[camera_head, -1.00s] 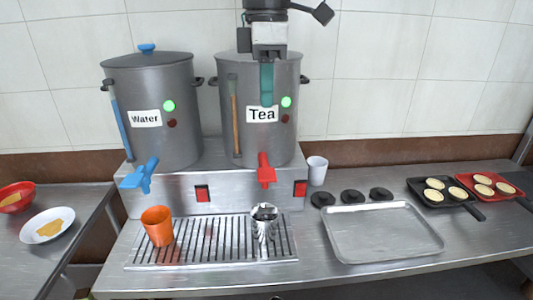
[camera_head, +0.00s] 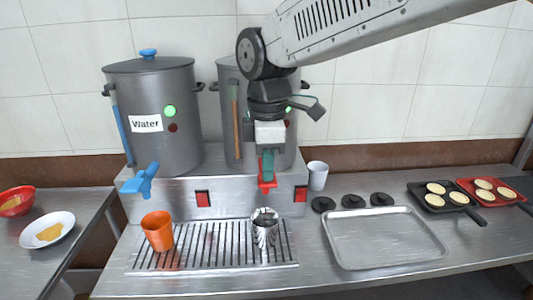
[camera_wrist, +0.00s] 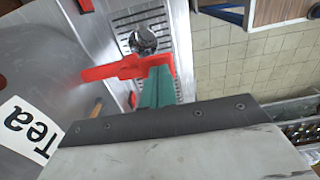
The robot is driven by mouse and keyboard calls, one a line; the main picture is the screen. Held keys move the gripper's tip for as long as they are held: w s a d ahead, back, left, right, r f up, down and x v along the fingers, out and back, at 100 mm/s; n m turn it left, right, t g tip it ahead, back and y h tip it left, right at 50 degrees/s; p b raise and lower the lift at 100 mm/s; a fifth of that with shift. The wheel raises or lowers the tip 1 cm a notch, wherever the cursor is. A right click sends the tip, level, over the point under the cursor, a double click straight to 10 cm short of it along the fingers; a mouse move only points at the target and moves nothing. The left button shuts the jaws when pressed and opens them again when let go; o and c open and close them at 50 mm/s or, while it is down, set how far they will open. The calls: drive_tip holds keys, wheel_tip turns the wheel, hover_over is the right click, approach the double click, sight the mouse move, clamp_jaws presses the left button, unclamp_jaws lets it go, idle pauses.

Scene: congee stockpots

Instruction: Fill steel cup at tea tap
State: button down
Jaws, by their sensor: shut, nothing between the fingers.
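The steel cup (camera_head: 264,232) stands upright on the drip grate, below the tea tap; its top also shows in the wrist view (camera_wrist: 143,41). The tea pot (camera_head: 228,130) stands at the back, partly hidden behind my arm. Its red tap lever (camera_head: 268,186) sticks out low on the front, and it shows large in the wrist view (camera_wrist: 110,71). My gripper (camera_head: 267,178) is shut and empty, with its green fingers pointing down at the red lever. In the wrist view the fingertips (camera_wrist: 160,72) are right at the lever; whether they press it I cannot tell. No tea stream is visible.
An orange cup (camera_head: 157,231) stands on the left of the drip grate (camera_head: 205,245). The water pot (camera_head: 165,115) with its blue tap (camera_head: 140,181) is at the left. A white cup (camera_head: 317,175), black discs (camera_head: 352,201) and an empty tray (camera_head: 385,238) are at the right.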

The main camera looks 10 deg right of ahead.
sight(268, 183)
drive_tip(key=shift+s+f, duration=0.1)
idle(0.4)
drive_tip(key=shift+s+f+t, duration=0.3)
drive_tip(key=shift+f+t, duration=0.1)
drive_tip(key=shift+t, duration=0.6)
drive_tip(key=shift+s+f+t, duration=0.25)
drive_tip(key=shift+f+t, duration=0.35)
drive_tip(key=shift+t, duration=0.4)
drive_tip(key=shift+f, duration=0.3)
drive_tip(key=shift+r, duration=0.1)
idle(2.5)
drive_tip(key=shift+r, duration=0.75)
